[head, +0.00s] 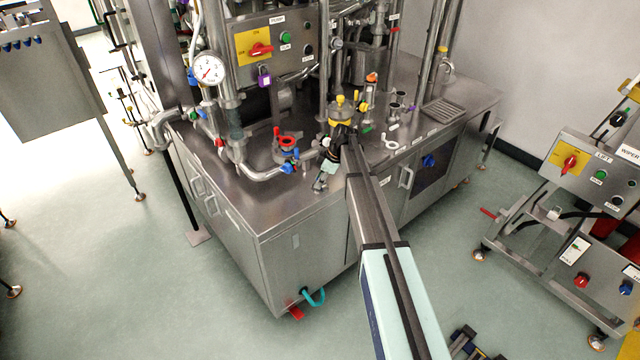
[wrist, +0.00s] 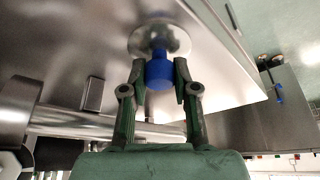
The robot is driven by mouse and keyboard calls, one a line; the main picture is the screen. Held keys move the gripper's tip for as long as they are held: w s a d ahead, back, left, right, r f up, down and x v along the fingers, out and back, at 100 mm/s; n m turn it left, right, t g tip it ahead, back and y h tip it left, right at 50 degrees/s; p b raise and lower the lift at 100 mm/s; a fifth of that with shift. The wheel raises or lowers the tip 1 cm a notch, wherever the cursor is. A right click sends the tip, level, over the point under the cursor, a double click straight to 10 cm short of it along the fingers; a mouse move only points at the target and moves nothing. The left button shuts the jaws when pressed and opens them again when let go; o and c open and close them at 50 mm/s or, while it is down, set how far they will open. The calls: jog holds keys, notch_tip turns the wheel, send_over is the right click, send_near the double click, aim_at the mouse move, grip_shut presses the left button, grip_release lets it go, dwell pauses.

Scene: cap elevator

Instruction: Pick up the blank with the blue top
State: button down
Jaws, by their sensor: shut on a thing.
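The blank with the blue top shows in the wrist view: a blue cylinder (wrist: 159,71) with a round, shiny metal disc (wrist: 160,37) beyond it. My gripper (wrist: 159,82) has one finger on each side of the blue top and is shut on it. The disc is seen against a steel surface, and I cannot tell whether it touches that surface. In the head view my gripper (head: 322,181) is small, over the front part of the steel counter. I cannot make out the blank there.
The steel counter (head: 255,205) carries pipes, a pressure gauge (head: 208,69), a red-handled valve (head: 287,142) and a yellow-topped fitting (head: 341,108) close to my arm. A control stand (head: 590,170) is at right. Green floor (head: 150,270) lies open in front.

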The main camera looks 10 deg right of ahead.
jog(key=shift+r, duration=0.1)
notch_tip(320, 180, up, 20)
jog(key=b, duration=0.5)
